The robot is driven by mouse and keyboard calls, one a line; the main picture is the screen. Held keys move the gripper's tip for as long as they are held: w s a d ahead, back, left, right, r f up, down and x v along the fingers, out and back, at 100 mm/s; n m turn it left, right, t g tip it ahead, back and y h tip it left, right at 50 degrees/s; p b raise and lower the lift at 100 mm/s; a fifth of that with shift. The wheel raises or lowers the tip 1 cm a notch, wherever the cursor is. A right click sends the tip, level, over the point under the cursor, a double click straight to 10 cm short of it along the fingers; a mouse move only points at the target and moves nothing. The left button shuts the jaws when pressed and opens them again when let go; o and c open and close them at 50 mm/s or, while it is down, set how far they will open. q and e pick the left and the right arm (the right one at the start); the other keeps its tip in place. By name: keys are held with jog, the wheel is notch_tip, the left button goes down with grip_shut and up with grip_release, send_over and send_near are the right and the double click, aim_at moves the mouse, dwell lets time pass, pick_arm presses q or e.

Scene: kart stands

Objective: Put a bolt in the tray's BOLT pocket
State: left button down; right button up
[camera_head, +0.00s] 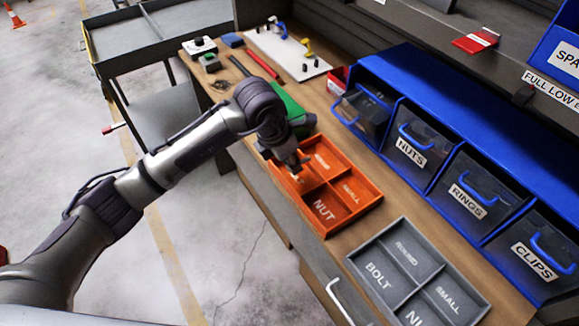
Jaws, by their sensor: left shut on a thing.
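The orange tray (357,212) lies on the wooden bench, with pockets marked ROUND, SMALL and NUT in view. Its left pocket (291,187) is partly covered by my gripper, and its label is not readable. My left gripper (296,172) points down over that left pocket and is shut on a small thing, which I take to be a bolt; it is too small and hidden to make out. I cannot tell whether it touches the pocket floor. A grey tray (408,286) nearer the front right has pockets marked BOLT, ROUND, SMALL and NUT, and looks empty. My right gripper is not in view.
Blue-framed bins (460,160) marked NUTS, RINGS and CLIPS line the bench's right side. A green object (290,108) lies just behind the orange tray. A grey cart (150,45) is at upper left.

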aim_at(287, 168)
pick_arm(q)
jog(key=shift+w+a+f, duration=0.1)
jog(key=shift+a+f, duration=0.05)
jog(key=shift+a, duration=0.05)
notch_tip(287, 168, down, 4)
jog(key=shift+r+p, duration=0.15)
jog(key=shift+p, duration=0.6)
jog(key=shift+f+b, duration=0.3)
jog(key=shift+f, duration=0.05)
jog(key=c, duration=1)
grip_release()
jog(key=shift+r, duration=0.1)
jog(key=shift+c, duration=0.2)
jog(key=shift+r, duration=0.1)
jog(key=b+v, duration=0.2)
jog(key=v, duration=1)
jog(key=shift+b, duration=0.3)
